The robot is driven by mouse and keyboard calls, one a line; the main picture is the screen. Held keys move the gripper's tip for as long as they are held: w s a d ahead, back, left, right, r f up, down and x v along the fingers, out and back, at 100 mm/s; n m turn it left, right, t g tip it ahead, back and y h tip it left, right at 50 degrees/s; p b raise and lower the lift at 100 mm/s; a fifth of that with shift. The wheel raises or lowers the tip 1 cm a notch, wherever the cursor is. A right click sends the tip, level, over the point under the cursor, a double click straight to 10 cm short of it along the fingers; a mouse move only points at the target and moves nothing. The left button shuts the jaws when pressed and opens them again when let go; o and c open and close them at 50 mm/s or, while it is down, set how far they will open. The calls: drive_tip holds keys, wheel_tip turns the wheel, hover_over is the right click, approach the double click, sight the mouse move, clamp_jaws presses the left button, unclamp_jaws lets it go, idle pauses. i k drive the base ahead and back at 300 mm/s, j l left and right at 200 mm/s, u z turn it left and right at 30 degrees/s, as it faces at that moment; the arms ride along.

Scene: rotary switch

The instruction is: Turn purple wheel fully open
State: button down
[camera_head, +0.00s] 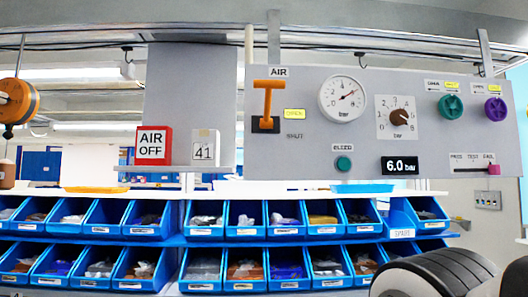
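The purple wheel (496,109) is a small knob-like handwheel at the right end of the grey panel (270,155). Small labels with a yellow patch (495,86) sit above it, too small to read surely. A similar green wheel (451,106) is just to its left. Nothing covers the purple wheel. A black and white part of my arm shows at the lower right, below the panel and apart from the wheel. My gripper is not in view.
The panel also carries an orange AIR lever (267,101), a round gauge (342,98), a brown knob (403,117), a green bleed button (344,164), a 6.0 bar display (402,166) and a pink slider (494,169). Blue bins (247,219) line shelves below.

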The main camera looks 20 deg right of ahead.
sight(496, 109)
drive_tip(key=k+z, duration=0.15)
drive_tip(key=z, duration=1.2)
